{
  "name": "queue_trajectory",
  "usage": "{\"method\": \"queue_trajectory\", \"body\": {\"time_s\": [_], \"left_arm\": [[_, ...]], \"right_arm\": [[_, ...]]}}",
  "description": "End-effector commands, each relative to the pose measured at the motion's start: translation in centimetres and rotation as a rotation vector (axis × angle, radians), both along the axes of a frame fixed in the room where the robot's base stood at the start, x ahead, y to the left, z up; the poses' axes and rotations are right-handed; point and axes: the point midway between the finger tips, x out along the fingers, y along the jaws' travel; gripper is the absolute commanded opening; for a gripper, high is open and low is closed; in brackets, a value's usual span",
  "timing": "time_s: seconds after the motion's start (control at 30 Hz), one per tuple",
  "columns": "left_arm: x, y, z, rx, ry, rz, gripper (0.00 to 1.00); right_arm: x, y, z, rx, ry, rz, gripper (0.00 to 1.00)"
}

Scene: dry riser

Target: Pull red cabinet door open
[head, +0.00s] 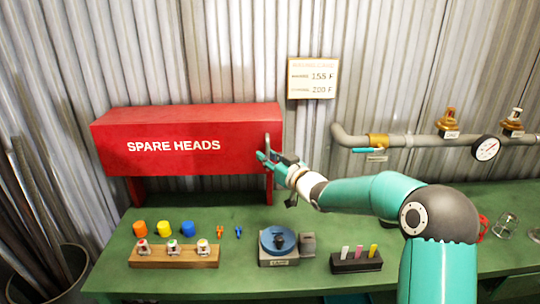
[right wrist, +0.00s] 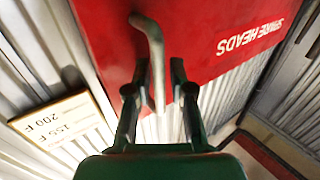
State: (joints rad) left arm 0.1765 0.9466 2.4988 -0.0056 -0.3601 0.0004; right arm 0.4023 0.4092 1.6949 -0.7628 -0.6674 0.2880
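The red cabinet (head: 190,150) marked SPARE HEADS stands against the corrugated wall on a red stand at the back left of the bench. Its front door looks shut in the head view. A grey bar handle (head: 267,150) is at the door's right end. My right gripper (head: 270,160) is at that handle. In the right wrist view the fingers (right wrist: 155,80) are open, one on each side of the lower end of the handle (right wrist: 153,50), with gaps showing. The red door (right wrist: 210,40) fills the upper part of that view. My left gripper is not in view.
The green bench (head: 230,225) holds coloured caps, sprinkler heads on a wooden block (head: 175,256), a blue round fixture (head: 278,240) and a dark tag holder (head: 356,260). A pipe with a gauge (head: 486,148) runs along the wall at right. A sign (head: 312,78) hangs above.

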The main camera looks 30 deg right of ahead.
Motion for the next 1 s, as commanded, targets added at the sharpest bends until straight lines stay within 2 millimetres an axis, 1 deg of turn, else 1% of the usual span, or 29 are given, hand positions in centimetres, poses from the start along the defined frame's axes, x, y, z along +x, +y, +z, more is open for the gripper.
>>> {"method": "queue_trajectory", "body": {"time_s": [0.2,0.23,0.33,0.37,0.67,0.7,0.87,1.0], "left_arm": [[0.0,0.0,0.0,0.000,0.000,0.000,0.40],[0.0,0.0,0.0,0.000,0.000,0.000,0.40],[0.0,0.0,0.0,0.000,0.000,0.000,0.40],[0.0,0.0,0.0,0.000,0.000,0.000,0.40],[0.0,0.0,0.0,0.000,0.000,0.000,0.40],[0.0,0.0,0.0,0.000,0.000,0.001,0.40],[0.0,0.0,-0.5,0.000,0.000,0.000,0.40],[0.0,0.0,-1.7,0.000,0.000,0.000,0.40]], "right_arm": [[0.0,0.0,0.0,0.000,0.000,0.000,0.22],[0.0,0.0,0.0,0.000,0.000,0.000,0.19],[0.0,0.0,0.0,0.000,0.000,-0.001,0.02],[0.0,0.0,0.0,0.000,0.000,-0.001,0.00],[0.0,-0.1,0.0,0.000,0.000,-0.001,0.00],[-0.1,-0.7,-0.1,-0.001,0.001,-0.004,0.00],[-0.3,0.2,-0.1,0.000,-0.001,0.001,0.00],[-0.9,1.7,-0.4,0.000,-0.001,0.011,0.00]]}}
